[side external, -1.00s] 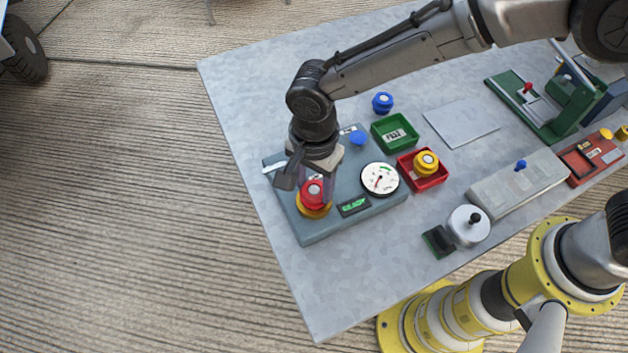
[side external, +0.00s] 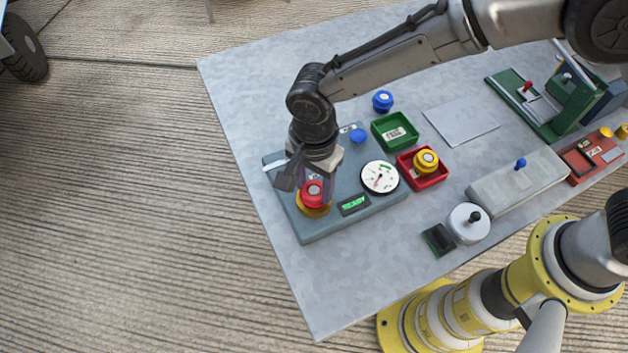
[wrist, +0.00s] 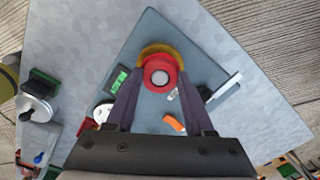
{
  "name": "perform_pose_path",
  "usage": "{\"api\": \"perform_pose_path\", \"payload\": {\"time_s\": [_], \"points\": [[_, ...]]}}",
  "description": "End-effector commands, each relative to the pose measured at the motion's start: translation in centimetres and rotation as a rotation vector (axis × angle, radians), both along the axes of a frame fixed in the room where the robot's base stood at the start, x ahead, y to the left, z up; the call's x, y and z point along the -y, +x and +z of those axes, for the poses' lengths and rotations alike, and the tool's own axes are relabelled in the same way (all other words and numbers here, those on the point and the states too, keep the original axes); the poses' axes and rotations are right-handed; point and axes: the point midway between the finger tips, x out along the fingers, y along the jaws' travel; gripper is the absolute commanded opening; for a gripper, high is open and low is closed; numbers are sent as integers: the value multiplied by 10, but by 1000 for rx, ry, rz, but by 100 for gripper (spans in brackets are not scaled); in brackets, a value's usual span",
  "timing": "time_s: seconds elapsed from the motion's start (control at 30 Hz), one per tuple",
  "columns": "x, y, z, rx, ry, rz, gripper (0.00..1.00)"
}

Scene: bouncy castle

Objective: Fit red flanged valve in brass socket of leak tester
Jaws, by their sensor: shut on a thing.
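The red flanged valve (side external: 312,193) is upright at the brass socket (side external: 314,211) on the near left part of the grey-blue leak tester (side external: 325,225). In the wrist view the valve (wrist: 160,73) covers most of the socket, and a brass rim (wrist: 158,49) shows along its upper side. I cannot tell whether the flange is fully seated. My gripper (wrist: 158,88) is shut on the valve from above, with a dark finger on either side. In the side view my gripper (side external: 307,182) partly hides the valve and tester.
A red tray (side external: 437,180) with a yellow valve (side external: 426,161) and a green tray (side external: 383,136) stand to the right. A blue valve (side external: 382,102) stands behind.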

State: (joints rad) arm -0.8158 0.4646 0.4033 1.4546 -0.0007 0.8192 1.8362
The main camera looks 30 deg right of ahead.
Motion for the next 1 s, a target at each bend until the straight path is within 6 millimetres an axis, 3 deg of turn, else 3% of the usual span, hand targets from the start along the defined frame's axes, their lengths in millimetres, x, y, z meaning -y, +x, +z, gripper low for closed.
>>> {"api": "perform_pose_path", "payload": {"time_s": [1.0], "points": [[0,0,-6,0,0,0,0]]}}
